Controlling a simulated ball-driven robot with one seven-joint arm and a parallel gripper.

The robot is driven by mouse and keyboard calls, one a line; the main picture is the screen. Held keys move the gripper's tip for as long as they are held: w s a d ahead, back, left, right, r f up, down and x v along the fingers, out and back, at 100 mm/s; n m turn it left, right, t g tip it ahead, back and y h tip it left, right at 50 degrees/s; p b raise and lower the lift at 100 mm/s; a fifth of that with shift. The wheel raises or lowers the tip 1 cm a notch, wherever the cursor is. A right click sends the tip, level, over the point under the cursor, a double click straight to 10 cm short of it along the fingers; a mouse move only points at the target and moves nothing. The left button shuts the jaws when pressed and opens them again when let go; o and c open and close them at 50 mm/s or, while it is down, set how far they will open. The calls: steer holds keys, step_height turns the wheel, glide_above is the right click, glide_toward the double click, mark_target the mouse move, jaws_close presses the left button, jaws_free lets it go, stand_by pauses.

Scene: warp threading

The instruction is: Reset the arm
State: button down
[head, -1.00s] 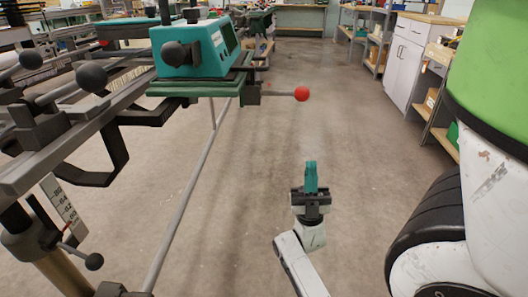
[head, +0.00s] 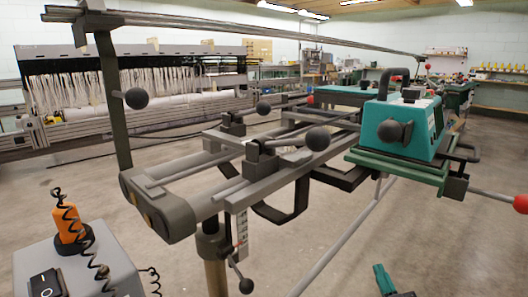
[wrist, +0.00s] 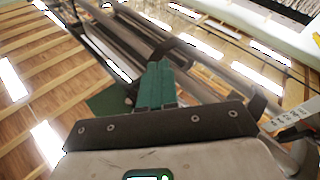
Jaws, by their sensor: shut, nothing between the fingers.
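My gripper (head: 382,278) shows at the bottom edge of the head view, only its teal fingers and a little of its dark body in frame. The fingers are together, and nothing is between them. In the wrist view the shut fingers (wrist: 157,86) stand above the dark mounting plate. My gripper is apart from the machine, below and in front of the teal box (head: 403,128) on the green carriage (head: 400,168). The rest of my arm is out of frame.
A dark metal frame (head: 172,212) with black ball knobs (head: 318,139) spans the middle. A red-tipped handle (head: 521,203) sticks out at the right. A grey box (head: 88,268) with an orange part and coiled cord stands front left. Open floor (head: 440,245) lies lower right.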

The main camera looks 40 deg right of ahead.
steer(key=a+f+n+g+y, duration=0.2)
steer(key=a+f+g+y, duration=0.65)
steer(key=a+f, duration=0.6)
steer(key=s+a+f+g+y, duration=0.3)
steer(key=s+a+g, duration=0.5)
steer(key=s+a, duration=0.45)
step_height(320, 180, up, 38)
steer(key=s+d+p, duration=0.1)
steer(key=p, duration=3.6)
steer(key=shift+d+f+n+p, duration=0.2)
steer(key=shift+n+p, duration=0.2)
